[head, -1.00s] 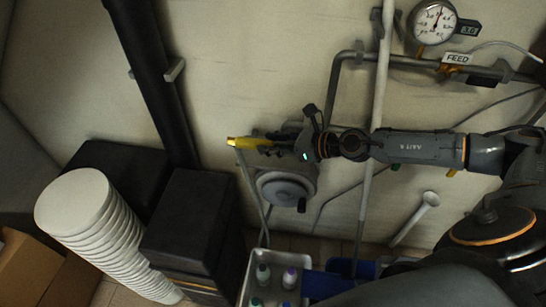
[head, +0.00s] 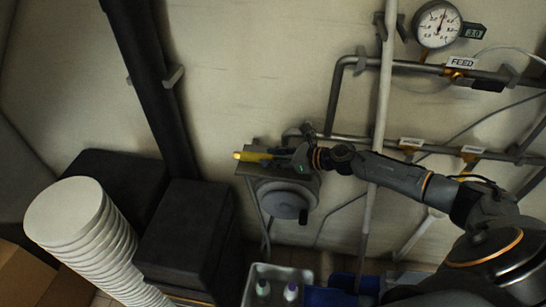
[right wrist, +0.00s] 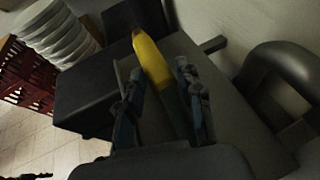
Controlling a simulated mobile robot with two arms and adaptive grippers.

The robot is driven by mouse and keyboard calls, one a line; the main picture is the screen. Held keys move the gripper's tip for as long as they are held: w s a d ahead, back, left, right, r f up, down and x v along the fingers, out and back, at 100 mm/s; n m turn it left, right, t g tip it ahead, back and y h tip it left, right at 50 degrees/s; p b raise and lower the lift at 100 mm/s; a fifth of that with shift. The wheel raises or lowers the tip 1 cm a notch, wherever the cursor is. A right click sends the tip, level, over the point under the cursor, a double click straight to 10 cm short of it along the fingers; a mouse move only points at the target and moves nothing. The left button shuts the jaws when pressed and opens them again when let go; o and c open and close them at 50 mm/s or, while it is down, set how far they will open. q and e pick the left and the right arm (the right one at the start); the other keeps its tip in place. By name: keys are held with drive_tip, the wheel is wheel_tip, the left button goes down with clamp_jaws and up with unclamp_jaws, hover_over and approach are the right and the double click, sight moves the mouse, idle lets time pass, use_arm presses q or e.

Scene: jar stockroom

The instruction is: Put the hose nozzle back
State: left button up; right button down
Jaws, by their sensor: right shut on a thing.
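The hose nozzle has a yellow body (head: 252,156) and points left in the head view, in front of the pale wall. My right gripper (head: 282,156) is shut on it. In the right wrist view the yellow nozzle (right wrist: 153,62) lies between the two fingers of my right gripper (right wrist: 158,82) and sticks out beyond them. A grey wall unit with a round disc (head: 282,200) sits just below the nozzle in the head view. I cannot tell whether the nozzle touches it. A thin grey hose (head: 263,222) hangs beside the disc. My left gripper is not in view.
Pipes with a gauge (head: 437,24) and a FEED label (head: 461,63) run along the wall at right. A stack of white lids or buckets (head: 68,215), black boxes (head: 185,235) and a bin with bottles (head: 250,285) stand below. A thick black pipe (head: 150,85) rises at left.

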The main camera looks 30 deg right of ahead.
drive_tip(key=shift+f, duration=0.15)
drive_tip(key=c, duration=0.9)
unclamp_jaws()
drive_tip(key=shift+o, duration=0.2)
drive_tip(key=shift+r, duration=0.3)
drive_tip(key=b+v, duration=0.1)
drive_tip(key=v, duration=0.2)
drive_tip(key=b+v, duration=0.1)
drive_tip(key=v, duration=0.2)
drive_tip(key=b+v, duration=0.1)
drive_tip(key=v, duration=0.2)
drive_tip(key=shift+s+d+f, duration=0.15)
drive_tip(key=shift+s+f, duration=0.05)
drive_tip(key=shift+s, duration=0.05)
drive_tip(key=shift+v, duration=1.25)
drive_tip(key=shift+r, duration=0.2)
